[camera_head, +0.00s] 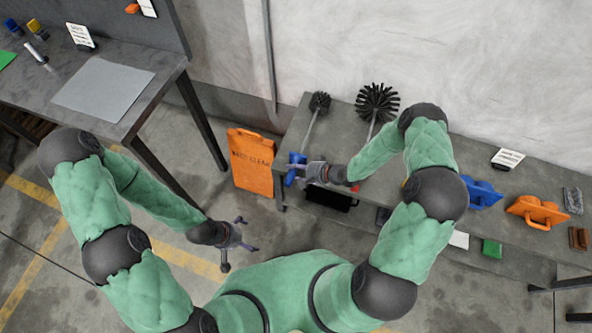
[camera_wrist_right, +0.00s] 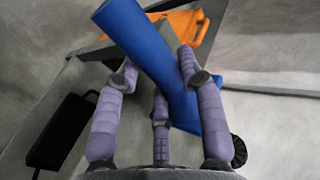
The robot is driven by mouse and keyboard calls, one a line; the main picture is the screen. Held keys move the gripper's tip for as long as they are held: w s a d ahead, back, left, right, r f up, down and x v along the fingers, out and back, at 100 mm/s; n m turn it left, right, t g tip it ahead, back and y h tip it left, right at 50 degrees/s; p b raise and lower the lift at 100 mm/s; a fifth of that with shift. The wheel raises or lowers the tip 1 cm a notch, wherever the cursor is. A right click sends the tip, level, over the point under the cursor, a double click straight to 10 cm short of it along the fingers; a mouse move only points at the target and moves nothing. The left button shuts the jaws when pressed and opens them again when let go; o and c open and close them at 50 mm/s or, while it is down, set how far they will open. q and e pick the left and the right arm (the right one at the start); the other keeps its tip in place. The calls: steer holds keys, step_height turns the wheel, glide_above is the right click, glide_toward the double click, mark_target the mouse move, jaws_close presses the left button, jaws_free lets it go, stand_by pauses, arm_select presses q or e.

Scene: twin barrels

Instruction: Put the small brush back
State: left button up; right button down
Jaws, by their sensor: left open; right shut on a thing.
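The small brush has a dark round bristle head (camera_head: 319,102), a thin grey shaft and a blue handle (camera_head: 293,178). It extends over the left end of the grey bench, bristles toward the wall. My right gripper (camera_head: 298,172) is shut on the blue handle. In the right wrist view the handle (camera_wrist_right: 142,38) runs between the purple fingers (camera_wrist_right: 160,100), and dark bristles show at the lower right. Whether the brush touches the bench is unclear. A larger dark brush (camera_head: 377,100) is right of it, its lower part hidden by my right arm. My left gripper (camera_head: 238,240) is open and empty over the floor.
An orange sign (camera_head: 252,162) stands on the floor left of the grey bench (camera_head: 340,130). Blue (camera_head: 482,195) and orange (camera_head: 538,211) tools and a white label card (camera_head: 507,158) are on the bench's right. A desk (camera_head: 150,105) stands at left.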

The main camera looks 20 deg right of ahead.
steer(key=shift+f+b, duration=0.35)
steer(key=shift+f, duration=0.15)
steer(key=c, duration=0.7)
jaws_free()
steer(key=v, duration=1.2)
steer(key=shift+w, duration=0.1)
steer(key=s+a+f+n+g+h+p, duration=0.2)
steer(key=s+a+h, duration=0.1)
steer(key=a, duration=0.4)
steer(key=s+a+n+g+h+p, duration=0.1)
steer(key=s+a+g, duration=0.3)
steer(key=s, duration=0.7)
steer(key=shift+s+a+r+n+g+h+p, duration=0.25)
steer(key=shift+a+n+g+h+p, duration=0.2)
steer(key=shift+n, duration=0.45)
